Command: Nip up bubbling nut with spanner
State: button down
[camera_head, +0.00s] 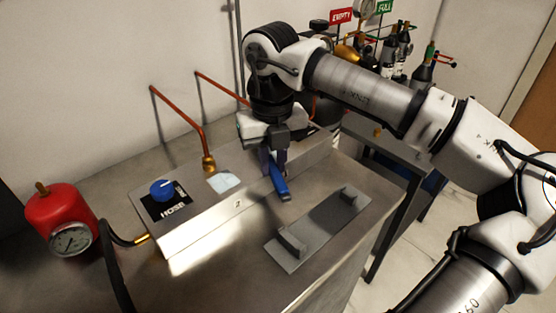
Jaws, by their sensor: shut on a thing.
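My gripper (273,165) is shut on the blue handle of the spanner (281,188), which points down toward the front edge of the metal box. The spanner's jaw end is hidden behind my gripper. A brass nut (208,164) sits at the foot of the left copper pipe, left of my gripper and apart from it. The second copper pipe (222,88) runs down behind my gripper, and its lower end is hidden. I cannot make out bubbles on any nut.
A grey bracket plate (318,228) with two uprights lies empty on the bench in front. A blue knob (162,189), a pale patch (224,182) and a red gauge (70,222) with a black hose are at left. Gas bottles (424,70) stand behind my arm.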

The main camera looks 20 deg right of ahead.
jog(key=shift+a+m, duration=0.5)
jog(key=shift+d+n, duration=0.9)
jog(key=shift+d, duration=0.05)
jog(key=shift+s, duration=0.1)
jog(key=shift+s+d+b, duration=0.1)
jog(key=shift+s+b, duration=0.65)
jog(key=shift+s, duration=1.65)
jog(key=shift+r, duration=0.1)
notch_tip(320, 180, up, 4)
jog(key=p, duration=0.2)
jog(key=shift+r+p, duration=0.15)
jog(key=shift+p, duration=0.25)
